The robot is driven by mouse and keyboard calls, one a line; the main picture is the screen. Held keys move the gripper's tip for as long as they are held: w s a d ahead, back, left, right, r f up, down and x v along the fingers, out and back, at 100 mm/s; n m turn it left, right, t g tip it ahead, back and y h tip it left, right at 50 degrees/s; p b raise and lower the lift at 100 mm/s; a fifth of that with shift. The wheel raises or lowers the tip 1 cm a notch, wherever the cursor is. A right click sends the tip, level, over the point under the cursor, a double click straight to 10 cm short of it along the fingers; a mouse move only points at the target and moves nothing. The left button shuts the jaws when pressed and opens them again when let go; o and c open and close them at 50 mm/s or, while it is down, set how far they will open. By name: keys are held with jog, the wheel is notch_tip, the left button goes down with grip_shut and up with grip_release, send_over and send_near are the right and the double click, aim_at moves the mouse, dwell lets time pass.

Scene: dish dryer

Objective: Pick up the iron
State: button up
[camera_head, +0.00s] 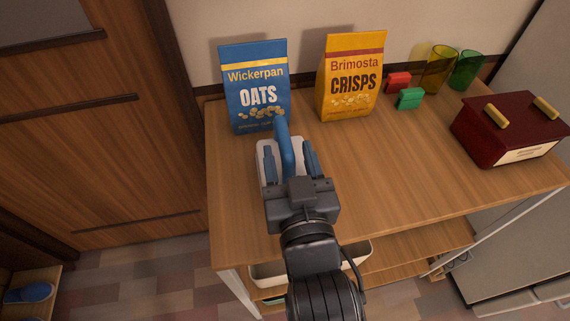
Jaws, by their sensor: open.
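The iron (284,134), with a blue handle and a pale body, sits on the wooden table top, in front of the blue oats bag. My gripper (289,152) is open over it, with one blue finger to the left and one to the right of the handle. Whether either finger touches the handle cannot be told. The near part of the iron is hidden under my gripper.
The oats bag (254,88) stands just behind the iron. A crisps bag (350,75), red and green small items, two glasses (438,68) and a dark red box (503,133) stand to the right. The table's (410,165) middle right is clear.

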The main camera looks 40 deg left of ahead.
jog(key=x, duration=0.4)
jog(key=shift+p, duration=0.3)
jog(key=shift+c, duration=0.2)
grip_shut()
dwell(0.9)
jog(key=shift+r, duration=0.15)
